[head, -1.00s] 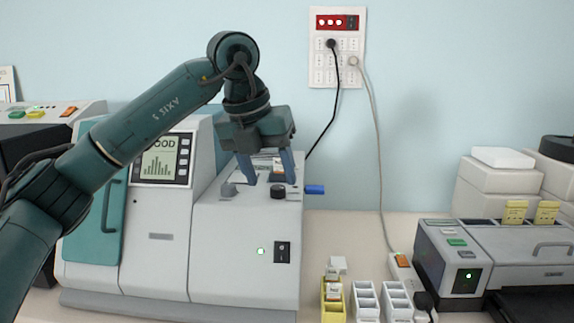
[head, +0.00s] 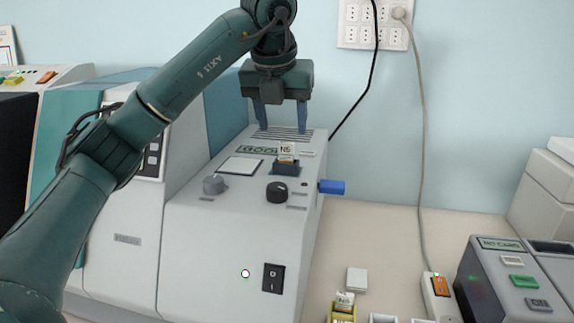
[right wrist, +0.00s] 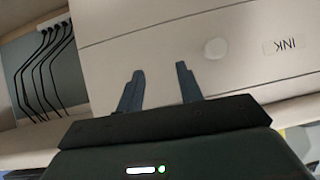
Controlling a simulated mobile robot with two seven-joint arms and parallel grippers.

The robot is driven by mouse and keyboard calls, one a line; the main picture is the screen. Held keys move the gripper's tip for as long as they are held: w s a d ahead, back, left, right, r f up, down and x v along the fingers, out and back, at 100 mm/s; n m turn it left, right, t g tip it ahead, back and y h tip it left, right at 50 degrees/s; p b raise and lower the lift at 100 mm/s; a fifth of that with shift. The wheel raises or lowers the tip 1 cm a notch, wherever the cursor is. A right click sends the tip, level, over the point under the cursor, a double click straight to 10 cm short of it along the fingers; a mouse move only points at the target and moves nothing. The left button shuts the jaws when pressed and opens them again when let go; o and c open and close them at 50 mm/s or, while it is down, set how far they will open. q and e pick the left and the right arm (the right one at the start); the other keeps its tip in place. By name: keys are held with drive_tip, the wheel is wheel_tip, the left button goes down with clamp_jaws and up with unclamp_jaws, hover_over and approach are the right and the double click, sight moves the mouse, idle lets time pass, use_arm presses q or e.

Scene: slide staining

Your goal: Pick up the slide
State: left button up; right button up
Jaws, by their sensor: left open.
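A small slide (head: 287,149) with a white, printed label end stands upright in a dark slot on top of the grey machine (head: 225,235). My left gripper (head: 281,129) points down over the rear of the machine top, by the vent slits. Its two blue fingers are wide apart with nothing between them. In the picture the slide shows just below the fingertips; the exact height gap is hard to tell. My right gripper (right wrist: 160,88) shows in the right wrist view, open and empty, in front of a pale surface marked INK.
A black knob (head: 277,192), a grey knob (head: 214,184) and a blue side plug (head: 332,187) are near the slot. Small racks (head: 343,312), a white block (head: 357,280) and a power strip (head: 441,297) are on the counter. A cable hangs down the wall.

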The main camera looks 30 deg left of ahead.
sight(286, 143)
use_arm(q)
drive_tip(key=p+x, duration=0.1)
drive_tip(key=x, duration=0.6)
drive_tip(key=shift+w, duration=0.25)
drive_tip(key=c, duration=1.2)
